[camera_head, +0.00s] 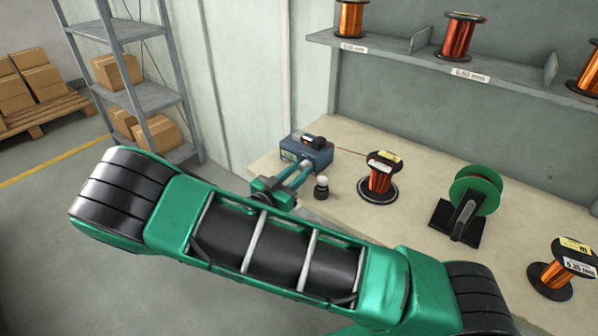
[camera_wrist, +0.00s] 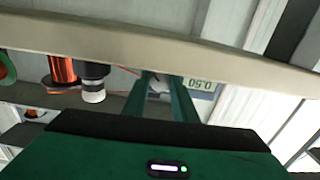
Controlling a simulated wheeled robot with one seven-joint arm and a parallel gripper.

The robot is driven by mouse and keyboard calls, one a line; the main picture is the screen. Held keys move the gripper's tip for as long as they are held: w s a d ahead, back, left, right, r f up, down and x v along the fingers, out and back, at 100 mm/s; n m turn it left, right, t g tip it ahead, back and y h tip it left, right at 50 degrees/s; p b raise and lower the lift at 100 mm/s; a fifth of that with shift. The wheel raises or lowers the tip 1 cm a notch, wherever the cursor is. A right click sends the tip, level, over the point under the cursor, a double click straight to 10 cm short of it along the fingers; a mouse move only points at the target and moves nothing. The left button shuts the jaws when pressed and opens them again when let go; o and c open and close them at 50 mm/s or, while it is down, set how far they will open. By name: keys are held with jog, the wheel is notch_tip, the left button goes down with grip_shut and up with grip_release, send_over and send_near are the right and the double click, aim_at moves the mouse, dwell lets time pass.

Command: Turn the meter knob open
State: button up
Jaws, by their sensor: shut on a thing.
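The meter (camera_head: 318,155) is a blue-grey box on the bench near its left end, with a dark part on top. In the wrist view, its display (camera_wrist: 201,86) appears upside down and reads 0.50. My gripper (camera_head: 304,167) reaches its two green fingers to the meter's front face. In the wrist view, the fingertips (camera_wrist: 161,78) are close together around the small pale knob (camera_wrist: 158,87), shut on it. The fingers hide much of the knob, so I cannot tell its angle.
A small dark post with a white top (camera_head: 321,187) stands just right of my fingers. Beyond it are a copper wire spool (camera_head: 381,184), a green reel on a black stand (camera_head: 475,190) and another labelled spool (camera_head: 553,277). A thin red wire runs from the meter toward the copper spool.

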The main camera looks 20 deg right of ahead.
jog(key=n, duration=0.4)
jog(key=shift+w, duration=0.1)
jog(key=n, duration=0.4)
jog(key=shift+w+a+r+n, duration=0.1)
jog(key=shift+a+n, duration=0.05)
jog(key=shift+n, duration=0.25)
jog(key=n, duration=0.4)
jog(key=shift+n, duration=0.3)
jog(key=n, duration=0.3)
jog(key=shift+a, duration=0.1)
jog(key=n, duration=0.5)
jog(key=shift+f, duration=0.2)
jog(key=n, duration=0.4)
jog(key=shift+f+g, duration=0.1)
jog(key=shift+g, duration=0.3)
jog(key=n, duration=0.4)
jog(key=shift+n, duration=2.3)
